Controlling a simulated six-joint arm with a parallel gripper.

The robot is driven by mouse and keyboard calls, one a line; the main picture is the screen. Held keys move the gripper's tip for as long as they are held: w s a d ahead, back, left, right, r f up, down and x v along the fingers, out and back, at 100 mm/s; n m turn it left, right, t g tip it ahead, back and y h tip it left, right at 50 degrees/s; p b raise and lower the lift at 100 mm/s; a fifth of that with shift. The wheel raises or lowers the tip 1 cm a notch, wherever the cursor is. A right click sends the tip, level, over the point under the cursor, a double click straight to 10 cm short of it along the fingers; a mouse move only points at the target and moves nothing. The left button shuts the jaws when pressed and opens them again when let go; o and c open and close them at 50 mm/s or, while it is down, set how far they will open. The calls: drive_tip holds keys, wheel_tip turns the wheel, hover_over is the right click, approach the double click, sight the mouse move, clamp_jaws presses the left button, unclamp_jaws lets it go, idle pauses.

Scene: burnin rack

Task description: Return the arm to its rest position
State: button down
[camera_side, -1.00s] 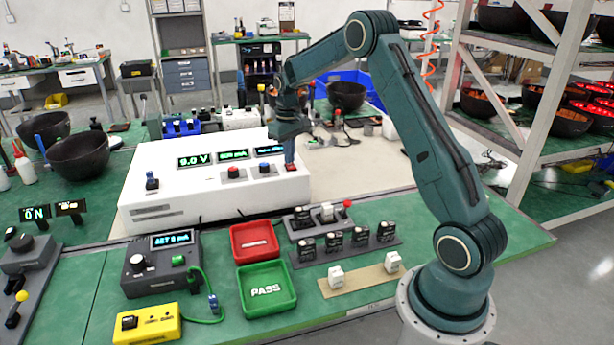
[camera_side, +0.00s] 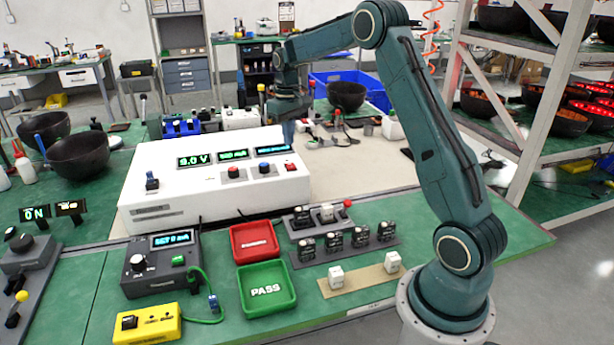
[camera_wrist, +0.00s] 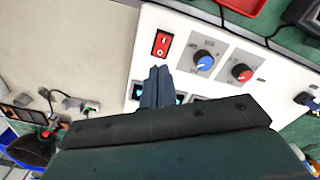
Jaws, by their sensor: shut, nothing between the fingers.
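My gripper (camera_side: 288,132) is in the air above the right end of the white power supply (camera_side: 160,203), near its red rocker switch (camera_side: 290,167). In the wrist view the shut fingers (camera_wrist: 157,88) point toward the red rocker switch (camera_wrist: 162,43), apart from it. Nothing is between the fingers. The supply's front shows a lit display reading about 9.0 V (camera_side: 195,160), with blue and red knobs (camera_side: 233,172) below the displays. My arm reaches over from its base at the lower right.
A red tray (camera_side: 254,241) and a green PASS tray (camera_side: 266,288) stand in front. Dark modules (camera_side: 333,241) sit in a row beside them. A black meter (camera_side: 160,263) and a yellow box (camera_side: 147,324) are at front left. Shelving (camera_side: 540,90) stands at right.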

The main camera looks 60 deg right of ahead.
drive_tip(key=shift+r, duration=0.4)
drive_tip(key=shift+a+r, duration=0.1)
drive_tip(key=s+a+r+n+t, duration=0.1)
drive_tip(key=s+a+r, duration=0.5)
drive_tip(key=a, duration=0.2)
drive_tip(key=s+a+r+t, duration=0.2)
drive_tip(key=s+a+r, duration=0.3)
drive_tip(key=a+r, duration=0.15)
drive_tip(key=s+a+f+n+t, duration=0.1)
drive_tip(key=s+a, duration=0.4)
drive_tip(key=s, duration=0.4)
drive_tip(key=s+a+f+n+t, duration=0.1)
drive_tip(key=s+a+f, duration=0.1)
drive_tip(key=s+a, duration=0.3)
drive_tip(key=s, duration=0.4)
drive_tip(key=shift+a+t, duration=0.25)
drive_tip(key=shift+t, duration=0.05)
